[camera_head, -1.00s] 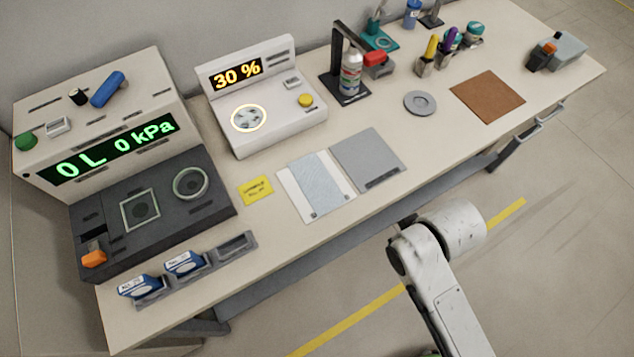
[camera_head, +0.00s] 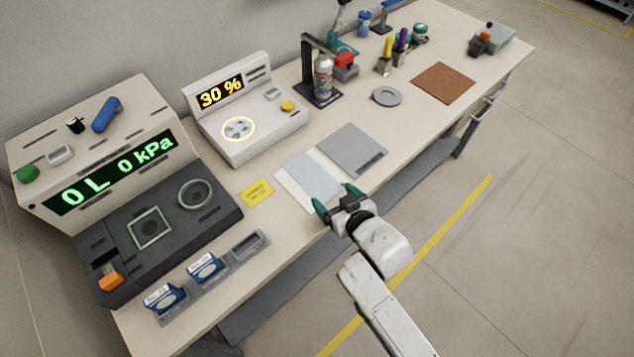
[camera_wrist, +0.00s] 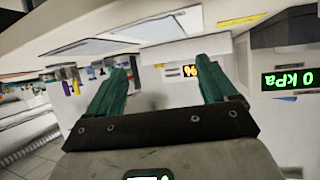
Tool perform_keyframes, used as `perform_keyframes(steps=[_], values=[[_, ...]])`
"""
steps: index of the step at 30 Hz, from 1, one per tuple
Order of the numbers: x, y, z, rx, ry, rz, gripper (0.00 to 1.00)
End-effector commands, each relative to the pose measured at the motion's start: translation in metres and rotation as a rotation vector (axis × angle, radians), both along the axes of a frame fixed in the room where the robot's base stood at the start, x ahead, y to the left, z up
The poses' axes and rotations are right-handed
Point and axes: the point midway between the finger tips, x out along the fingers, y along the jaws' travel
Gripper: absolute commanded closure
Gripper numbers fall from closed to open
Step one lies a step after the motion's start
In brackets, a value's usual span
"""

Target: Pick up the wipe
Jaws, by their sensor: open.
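The wipe (camera_head: 317,174) is a pale blue sheet lying flat on a white backing (camera_head: 292,184) near the front edge of the bench. My gripper (camera_head: 335,197) is at the bench's front edge, close to the near end of the wipe. Its green fingers are apart with nothing between them. In the wrist view, the open fingers (camera_wrist: 163,75) point towards the bench, and a pale sheet (camera_wrist: 165,28) that looks like the wipe shows beyond them.
A grey plate (camera_head: 352,150) lies right beside the wipe. A yellow note (camera_head: 256,193) is to its left, with a white 30 % device (camera_head: 250,120) behind. A dark rack with blue-white packs (camera_head: 230,262) stands at the front left. A bottle (camera_head: 323,75) stands behind.

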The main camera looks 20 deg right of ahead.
Motion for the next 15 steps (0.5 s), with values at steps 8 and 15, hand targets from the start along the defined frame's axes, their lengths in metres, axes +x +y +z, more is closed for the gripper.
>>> perform_keyframes(steps=[8,15], values=[[0.021,0.003,-0.013,0.003,-0.007,0.002,0.15],[0.050,0.004,-0.029,0.002,-0.006,0.000,0.15]])
